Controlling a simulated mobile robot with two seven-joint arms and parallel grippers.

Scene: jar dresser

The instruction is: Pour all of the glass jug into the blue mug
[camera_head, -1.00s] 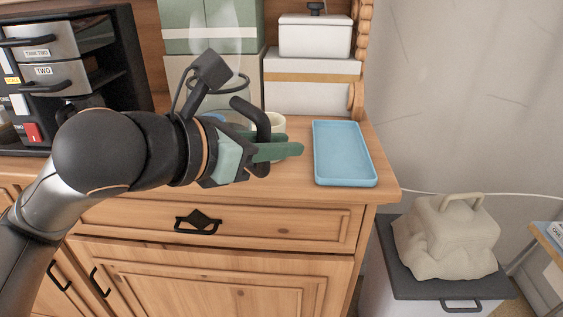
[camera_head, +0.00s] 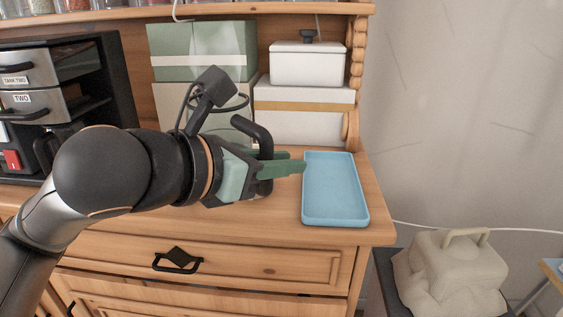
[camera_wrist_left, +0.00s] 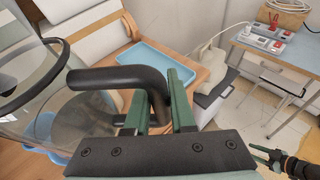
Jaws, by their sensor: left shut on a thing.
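The glass jug is clear, with a black ring and a black handle (camera_head: 262,138). My left gripper (camera_head: 285,167) is shut on the handle, above the dresser top and beside the blue tray. The clear jug body (camera_wrist_left: 35,85) fills the left of the left wrist view, with the handle reaching across to the green fingers (camera_wrist_left: 160,105). I cannot make out the blue mug; a bluish patch shows through the glass low in the left wrist view. What I take for my right gripper (camera_wrist_left: 264,155) shows small at that view's lower right edge.
A light blue tray (camera_head: 334,216) lies at the dresser top's right end (camera_head: 378,215). A beige bag-like object (camera_head: 452,272) sits lower right. Bare wood lies in front of the gripper.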

